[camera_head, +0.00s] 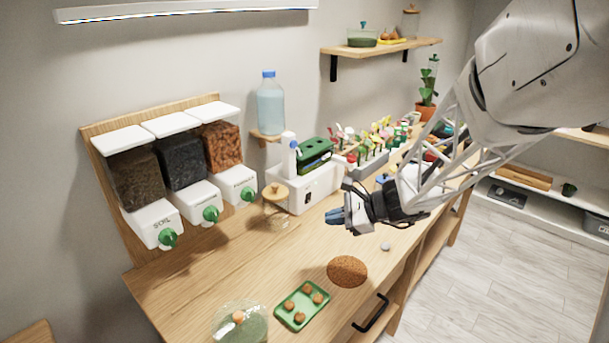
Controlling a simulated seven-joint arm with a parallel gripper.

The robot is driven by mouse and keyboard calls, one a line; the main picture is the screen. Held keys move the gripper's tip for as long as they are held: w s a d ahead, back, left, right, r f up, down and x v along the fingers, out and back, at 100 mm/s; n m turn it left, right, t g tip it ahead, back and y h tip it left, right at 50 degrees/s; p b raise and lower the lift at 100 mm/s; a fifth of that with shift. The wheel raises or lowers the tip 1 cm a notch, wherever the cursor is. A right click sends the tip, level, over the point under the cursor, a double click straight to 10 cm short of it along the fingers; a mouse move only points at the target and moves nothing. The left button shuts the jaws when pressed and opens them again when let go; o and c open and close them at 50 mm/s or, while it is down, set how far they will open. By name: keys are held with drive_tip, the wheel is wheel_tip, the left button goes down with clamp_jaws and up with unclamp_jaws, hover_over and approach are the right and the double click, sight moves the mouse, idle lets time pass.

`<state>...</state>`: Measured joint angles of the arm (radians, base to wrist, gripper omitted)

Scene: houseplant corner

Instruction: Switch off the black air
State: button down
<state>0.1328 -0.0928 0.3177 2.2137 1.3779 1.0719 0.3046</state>
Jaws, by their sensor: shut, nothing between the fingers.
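I cannot pick out a black air device for certain. A dark object (443,130) shows at the far end of the wooden counter, partly hidden behind my arm, and I cannot tell what it is. My gripper (334,216) has blue fingertips and points left above the counter, in front of a white machine (322,186) with a green top. The fingers are shut with nothing held. They look apart from the machine, though the gap is hard to judge.
Three wall dispensers (183,170) with green knobs hang at left. A corked jar (275,206) stands left of my gripper. A brown round mat (347,271), a green tray (302,305) and a glass jar (240,325) are nearer. Colourful plants (375,138) stand behind. The counter's left front is clear.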

drive_tip(key=w+d+f+m+t, duration=0.2)
drive_tip(key=w+f+m, duration=0.1)
drive_tip(key=w, duration=0.2)
drive_tip(key=w+d+f+m+t, duration=0.2)
drive_tip(key=w+f+m, duration=0.2)
drive_tip(key=w, duration=0.1)
drive_tip(key=w+d+f+m+t, duration=0.3)
drive_tip(key=w, duration=0.2)
drive_tip(key=shift+f+m+h, duration=0.2)
drive_tip(key=shift+m+h, duration=0.1)
drive_tip(key=shift+m, duration=0.1)
drive_tip(key=shift+a, duration=0.1)
approach(308, 196)
drive_tip(key=x, duration=0.2)
drive_tip(key=f+x, duration=0.1)
drive_tip(key=x, duration=0.2)
drive_tip(key=shift+f, duration=0.1)
drive_tip(key=shift+r+x, duration=0.2)
drive_tip(key=shift+x, duration=0.85)
drive_tip(key=shift+w+r, duration=0.1)
drive_tip(key=shift+r, duration=0.05)
drive_tip(key=shift+w+a+r, duration=0.1)
drive_tip(key=shift+w+a, duration=0.05)
